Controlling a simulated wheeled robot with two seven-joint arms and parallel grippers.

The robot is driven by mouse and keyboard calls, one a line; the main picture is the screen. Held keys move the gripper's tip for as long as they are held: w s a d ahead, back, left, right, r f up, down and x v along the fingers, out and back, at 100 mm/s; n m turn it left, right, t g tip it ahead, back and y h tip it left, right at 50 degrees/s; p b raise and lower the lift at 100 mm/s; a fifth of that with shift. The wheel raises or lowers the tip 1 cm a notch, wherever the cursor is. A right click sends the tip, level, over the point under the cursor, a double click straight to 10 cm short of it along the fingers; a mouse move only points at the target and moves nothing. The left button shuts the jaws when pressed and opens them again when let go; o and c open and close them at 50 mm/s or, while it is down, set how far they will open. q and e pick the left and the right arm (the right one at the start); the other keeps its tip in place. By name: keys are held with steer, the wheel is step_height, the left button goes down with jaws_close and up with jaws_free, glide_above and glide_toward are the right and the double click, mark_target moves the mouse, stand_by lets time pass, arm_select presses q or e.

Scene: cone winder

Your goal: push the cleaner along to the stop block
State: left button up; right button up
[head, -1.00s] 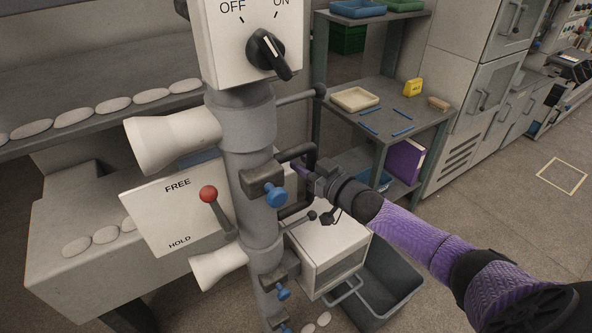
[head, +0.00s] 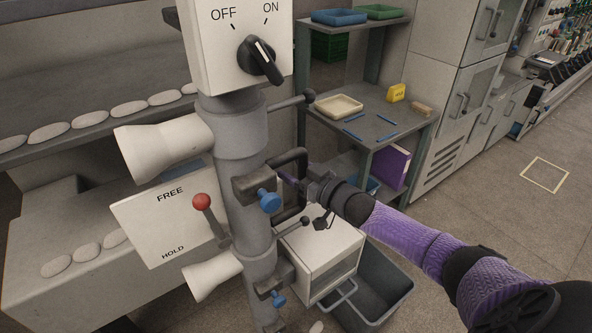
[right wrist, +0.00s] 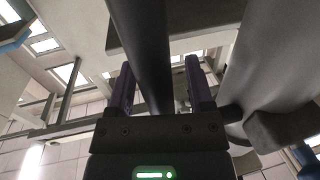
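A grey column (head: 240,160) carries a black handle loop (head: 293,156) on its right side, which seems to belong to the cleaner; I cannot clearly tell the cleaner's body apart. Dark clamp blocks with blue knobs sit on the column, an upper one (head: 247,190) and a lower one (head: 265,287); which is the stop block is unclear. My right gripper (head: 288,180) is at the handle. In the right wrist view, the purple fingers of my right gripper (right wrist: 158,75) stand either side of a black bar (right wrist: 145,50), with a gap on the right side. My left gripper is out of view.
A white switch box (head: 235,45) tops the column. A FREE/HOLD panel (head: 150,225) with a red-knobbed lever (head: 203,202) is at left. A white box (head: 318,262) and grey bin (head: 395,285) stand below my right arm. Shelves stand behind. Open floor lies right.

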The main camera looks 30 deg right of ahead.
steer(key=shift+s, duration=0.4)
steer(key=p+v, duration=0.2)
steer(key=v, duration=0.7)
steer(key=shift+d, duration=0.1)
steer(key=s+f+m+g+h+b, duration=0.1)
steer(key=s+f+g+h+b, duration=0.3)
steer(key=f, duration=1)
steer(key=s+f+m+g+h+b, duration=0.1)
steer(key=s+f+g+b, duration=0.15)
steer(key=s+f, duration=0.75)
steer(key=s+a+f+g+b, duration=0.1)
steer(key=s+a+f+g, duration=0.2)
steer(key=s+a+f, duration=0.2)
steer(key=s+a+f+n+g+b, duration=0.1)
steer(key=s+a+f+g, duration=0.3)
steer(key=s+f, duration=0.5)
steer(key=s+a+f+n+g+b, duration=0.1)
steer(key=s+a+f+g+b, duration=0.2)
steer(key=s+a+f, duration=0.2)
step_height(320, 180, down, 5)
steer(key=s, duration=0.2)
steer(key=shift+s+a+y, duration=0.3)
steer(key=shift+s+y, duration=0.1)
